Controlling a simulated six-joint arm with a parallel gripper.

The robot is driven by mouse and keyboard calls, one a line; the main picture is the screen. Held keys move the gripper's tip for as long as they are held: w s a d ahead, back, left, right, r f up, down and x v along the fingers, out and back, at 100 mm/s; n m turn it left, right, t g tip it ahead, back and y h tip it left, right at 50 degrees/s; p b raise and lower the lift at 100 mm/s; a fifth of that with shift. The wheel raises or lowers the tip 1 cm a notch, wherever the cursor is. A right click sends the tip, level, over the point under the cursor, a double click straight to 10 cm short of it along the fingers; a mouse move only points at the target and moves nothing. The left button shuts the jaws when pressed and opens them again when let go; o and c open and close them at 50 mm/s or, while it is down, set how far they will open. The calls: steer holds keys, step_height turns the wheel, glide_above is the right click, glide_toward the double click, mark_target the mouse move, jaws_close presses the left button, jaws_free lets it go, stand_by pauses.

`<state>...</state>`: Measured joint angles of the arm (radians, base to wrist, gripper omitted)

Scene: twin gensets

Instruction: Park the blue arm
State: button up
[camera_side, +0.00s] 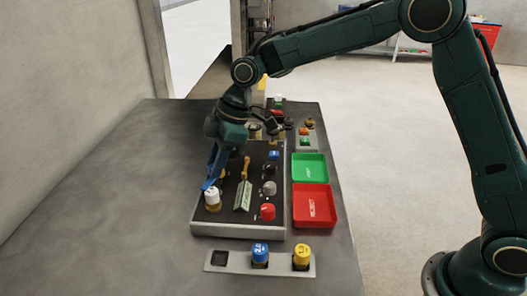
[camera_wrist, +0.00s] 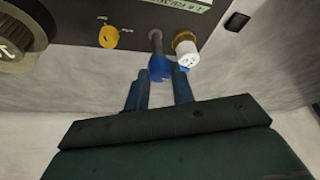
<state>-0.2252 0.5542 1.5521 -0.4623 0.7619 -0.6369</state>
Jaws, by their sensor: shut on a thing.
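A short lever with a grey shaft and a blue tip (camera_wrist: 159,68), which I take for the blue arm, stands out from the dark panel. Its blue end also shows in the side view (camera_side: 207,186), at the panel's left front. My gripper (camera_wrist: 160,82) has its two fingers close around the blue tip and is shut on it. In the side view my gripper (camera_side: 213,178) reaches down over the panel's left edge. A white knob on a brass base (camera_wrist: 187,50) stands right beside the lever, near one finger; it also shows in the side view (camera_side: 212,198).
The dark panel (camera_side: 225,222) carries a pale green tag (camera_side: 243,196), a red knob (camera_side: 267,212) and a grey knob (camera_side: 269,188). Green (camera_side: 309,167) and red (camera_side: 314,205) trays lie to its right. Blue (camera_side: 260,253) and yellow (camera_side: 301,256) cylinders stand in front. The bench's left side is clear.

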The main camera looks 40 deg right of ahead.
steer(key=m+t+h, duration=0.1)
steer(key=m, duration=0.2)
steer(key=m+t, duration=0.1)
steer(key=m, duration=0.3)
steer(key=shift+s+a+h, duration=0.15)
steer(key=shift+a+h, duration=0.05)
steer(key=shift+h, duration=0.2)
steer(key=m, duration=0.2)
steer(key=m+t+h, duration=0.1)
steer(key=m, duration=0.1)
steer(key=shift+a+m+h, duration=0.1)
steer(key=shift+m+h, duration=0.7)
steer(key=shift+m, duration=0.7)
steer(key=o, duration=1)
steer(key=shift+r, duration=0.15)
steer(key=v, duration=1.3)
steer(key=shift+s+r, duration=0.2)
